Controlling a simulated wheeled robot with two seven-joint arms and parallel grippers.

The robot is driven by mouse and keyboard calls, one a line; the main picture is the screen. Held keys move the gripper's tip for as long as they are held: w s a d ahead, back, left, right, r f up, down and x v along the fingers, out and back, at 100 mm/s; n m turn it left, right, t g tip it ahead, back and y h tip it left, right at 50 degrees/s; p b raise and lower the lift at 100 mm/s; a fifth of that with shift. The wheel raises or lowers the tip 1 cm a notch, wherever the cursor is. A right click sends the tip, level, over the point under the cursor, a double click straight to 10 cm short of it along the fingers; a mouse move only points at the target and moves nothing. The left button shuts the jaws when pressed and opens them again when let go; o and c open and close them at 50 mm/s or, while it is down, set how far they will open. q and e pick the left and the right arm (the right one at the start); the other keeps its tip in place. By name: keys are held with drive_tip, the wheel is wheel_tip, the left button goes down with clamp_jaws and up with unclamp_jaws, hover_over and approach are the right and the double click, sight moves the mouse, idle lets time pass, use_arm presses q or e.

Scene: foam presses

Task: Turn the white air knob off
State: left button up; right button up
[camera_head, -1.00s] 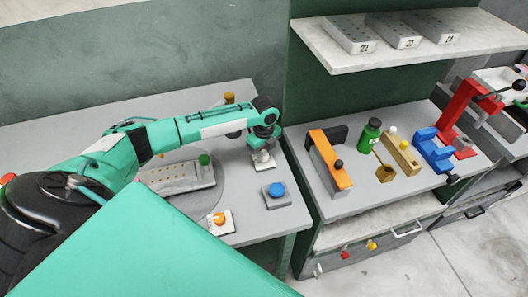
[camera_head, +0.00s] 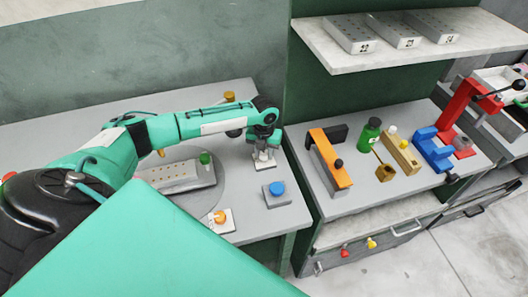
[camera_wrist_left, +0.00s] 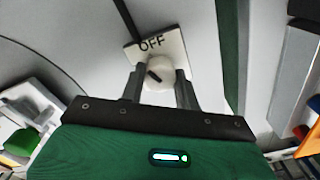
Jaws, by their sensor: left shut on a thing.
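The white air knob (camera_wrist_left: 160,73) shows in the left wrist view, on a pale plate (camera_wrist_left: 150,44) marked OFF. A short dark mark on the knob points up and to the left. My left gripper (camera_wrist_left: 160,80) is shut on the knob, with one finger on each side. In the head view my left gripper (camera_head: 264,158) reaches down to the plate at the right edge of the left table, and it hides the knob there. My right gripper is not in view.
A blue button (camera_head: 277,188) on a grey box is just in front of the gripper. An orange knob (camera_head: 219,217) on a white plate is nearer. A grey perforated block (camera_head: 180,177) lies left. The right bench holds an orange-topped press (camera_head: 330,157) and a green bottle (camera_head: 370,131).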

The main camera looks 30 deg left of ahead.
use_arm(q)
drive_tip(key=m, duration=0.5)
idle(0.5)
drive_tip(key=o, duration=1)
drive_tip(key=shift+b, duration=0.3)
wheel_tip(320, 180, up, 14)
drive_tip(key=b, duration=0.3)
drive_tip(key=shift+f, duration=0.1)
